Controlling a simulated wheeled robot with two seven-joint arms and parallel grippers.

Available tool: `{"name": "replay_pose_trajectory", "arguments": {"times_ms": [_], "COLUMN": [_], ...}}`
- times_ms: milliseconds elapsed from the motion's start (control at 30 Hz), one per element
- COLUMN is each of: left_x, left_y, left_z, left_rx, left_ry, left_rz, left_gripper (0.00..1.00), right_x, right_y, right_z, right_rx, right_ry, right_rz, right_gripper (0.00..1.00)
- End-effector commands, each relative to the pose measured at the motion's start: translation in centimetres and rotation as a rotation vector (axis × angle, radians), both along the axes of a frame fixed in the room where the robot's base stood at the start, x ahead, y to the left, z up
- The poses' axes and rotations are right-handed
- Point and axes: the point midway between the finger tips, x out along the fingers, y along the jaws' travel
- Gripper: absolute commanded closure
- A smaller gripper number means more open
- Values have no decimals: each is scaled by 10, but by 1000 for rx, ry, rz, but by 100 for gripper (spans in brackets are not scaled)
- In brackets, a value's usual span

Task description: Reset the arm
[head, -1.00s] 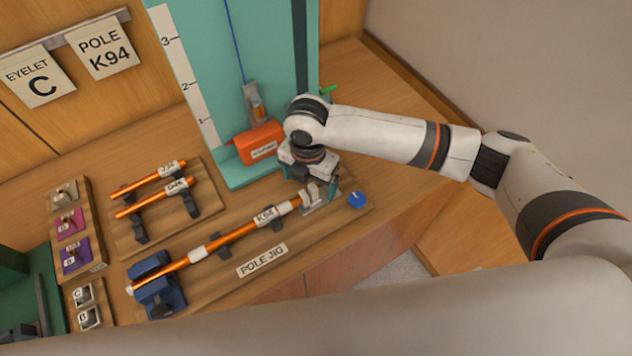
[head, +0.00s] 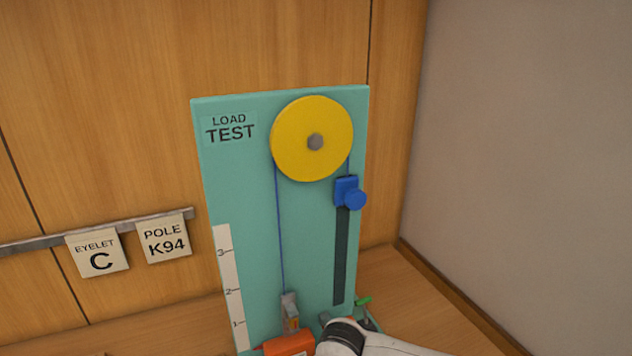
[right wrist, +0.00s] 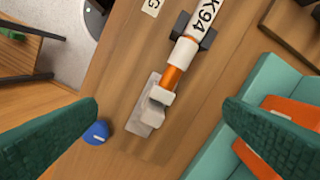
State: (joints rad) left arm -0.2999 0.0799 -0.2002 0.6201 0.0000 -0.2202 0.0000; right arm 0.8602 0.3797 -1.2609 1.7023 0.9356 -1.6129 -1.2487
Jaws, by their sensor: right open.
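My right arm (head: 372,341) shows only at the bottom edge of the head view, in front of the load test board; its gripper is out of frame there. In the right wrist view my right gripper (right wrist: 161,115) is open and empty, its two green fingers wide apart. The fingers appear apart from the pole and clamp. My left gripper is not in view.
The teal load test board (head: 240,180) carries a yellow pulley (head: 312,138), a blue slider knob (head: 354,199) and a cord down to a hook block (head: 290,312). An orange weight (head: 289,344) sits at its foot. A blue knob (right wrist: 96,132) is near the left finger.

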Motion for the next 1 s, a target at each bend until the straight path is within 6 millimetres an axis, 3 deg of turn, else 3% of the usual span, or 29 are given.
{"name": "replay_pose_trajectory", "arguments": {"times_ms": [233, 433, 567, 700, 1000], "left_x": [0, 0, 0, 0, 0], "left_y": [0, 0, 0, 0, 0], "left_z": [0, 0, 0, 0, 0], "left_rx": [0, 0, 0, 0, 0], "left_ry": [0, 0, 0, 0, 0], "left_rz": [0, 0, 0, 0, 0], "left_gripper": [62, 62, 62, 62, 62], "right_x": [-54, -79, -92, -109, -151], "right_y": [44, 39, 11, -35, -118], "right_z": [-2, 5, 4, -2, -11], "right_rx": [240, 404, 459, 470, 405], "right_ry": [29, 64, 83, 76, -4], "right_rz": [-341, -795, -1137, -1501, -2000], "right_gripper": [9, 9, 9, 9, 9]}}
